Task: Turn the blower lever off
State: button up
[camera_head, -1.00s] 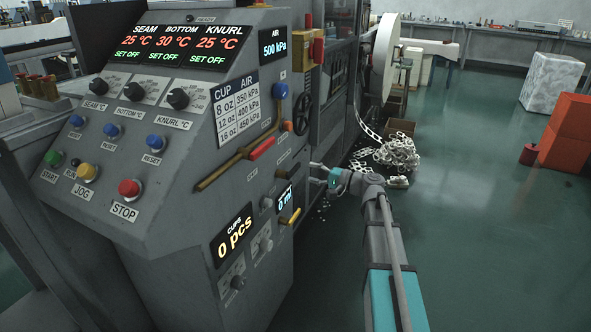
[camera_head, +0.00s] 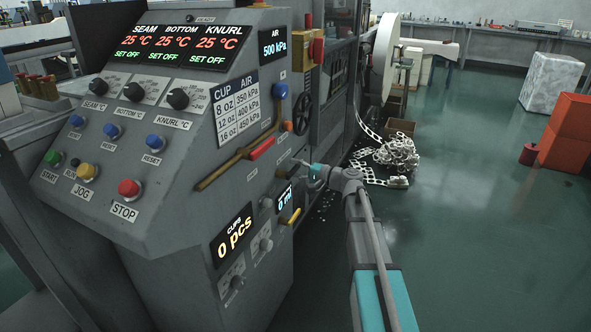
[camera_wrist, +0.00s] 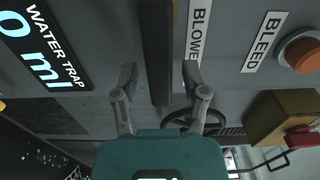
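The blower lever (camera_wrist: 157,45) shows in the wrist view as a dark, straight bar beside a partly covered label reading "BLOWE" (camera_wrist: 197,30). My gripper (camera_wrist: 160,73) is open, with one finger on each side of the bar. Gaps show between the bar and both fingers, and I see no contact. In the head view my gripper (camera_head: 299,171) is at the right side of the grey control panel (camera_head: 185,225), just above the lit water trap display (camera_head: 286,197). There the lever is too small and dark to make out clearly.
The water trap display (camera_wrist: 45,50) is left of my fingers in the wrist view. The bleed label (camera_wrist: 264,42), an orange-red knob (camera_wrist: 301,51) and a brass block (camera_wrist: 282,118) are to the right.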

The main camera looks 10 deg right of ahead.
grip_shut()
